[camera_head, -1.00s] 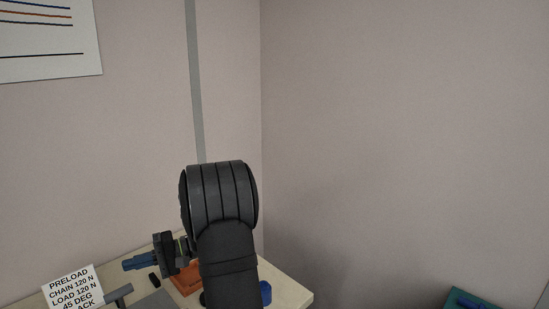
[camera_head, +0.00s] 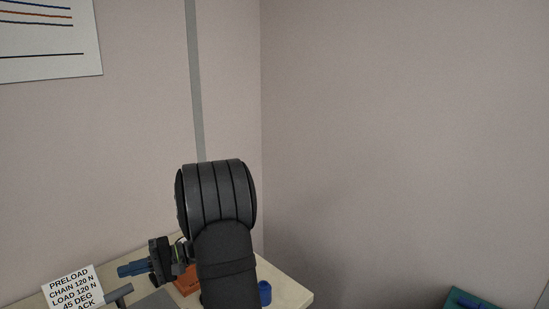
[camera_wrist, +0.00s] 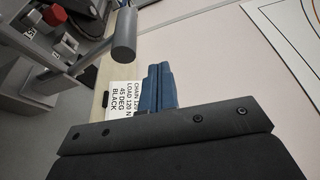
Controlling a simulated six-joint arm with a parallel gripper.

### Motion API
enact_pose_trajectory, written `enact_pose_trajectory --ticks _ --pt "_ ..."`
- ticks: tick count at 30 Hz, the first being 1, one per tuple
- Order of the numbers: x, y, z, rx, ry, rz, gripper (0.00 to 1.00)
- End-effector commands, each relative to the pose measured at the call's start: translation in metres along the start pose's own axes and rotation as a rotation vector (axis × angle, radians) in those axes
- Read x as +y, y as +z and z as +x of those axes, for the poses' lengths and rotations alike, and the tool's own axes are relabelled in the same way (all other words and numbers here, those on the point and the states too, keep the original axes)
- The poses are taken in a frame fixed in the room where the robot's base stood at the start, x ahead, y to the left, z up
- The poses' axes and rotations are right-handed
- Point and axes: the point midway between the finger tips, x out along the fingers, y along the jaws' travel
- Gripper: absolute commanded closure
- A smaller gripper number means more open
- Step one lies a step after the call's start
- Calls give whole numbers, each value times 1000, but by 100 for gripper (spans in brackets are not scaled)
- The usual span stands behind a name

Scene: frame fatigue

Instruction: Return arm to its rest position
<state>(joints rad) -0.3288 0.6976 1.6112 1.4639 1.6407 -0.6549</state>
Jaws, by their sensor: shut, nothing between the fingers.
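My gripper (camera_head: 133,268) is at the lower left in the head view, with blue fingers pointing left above the bench. In the wrist view the blue fingers (camera_wrist: 157,88) are together, shut with nothing between them. My dark arm rises in the lower middle of the head view and hides part of the bench behind it.
A white card (camera_head: 73,288) with black print stands at the lower left, beside a grey bar (camera_head: 118,293). An orange-brown block (camera_head: 188,283) and a blue round item (camera_head: 265,292) are on the pale bench (camera_head: 290,294). In the wrist view a grey fixture (camera_wrist: 50,75) stands left.

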Motion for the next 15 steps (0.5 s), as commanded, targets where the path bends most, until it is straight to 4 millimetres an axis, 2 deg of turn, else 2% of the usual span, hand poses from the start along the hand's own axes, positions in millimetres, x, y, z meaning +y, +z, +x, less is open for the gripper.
enact_pose_trajectory --ticks 4,10,15 --pt "13 20 -9 4 -1 3 100" --pt "13 -13 3 1 0 0 100" --pt "21 -40 12 1 0 1 100"
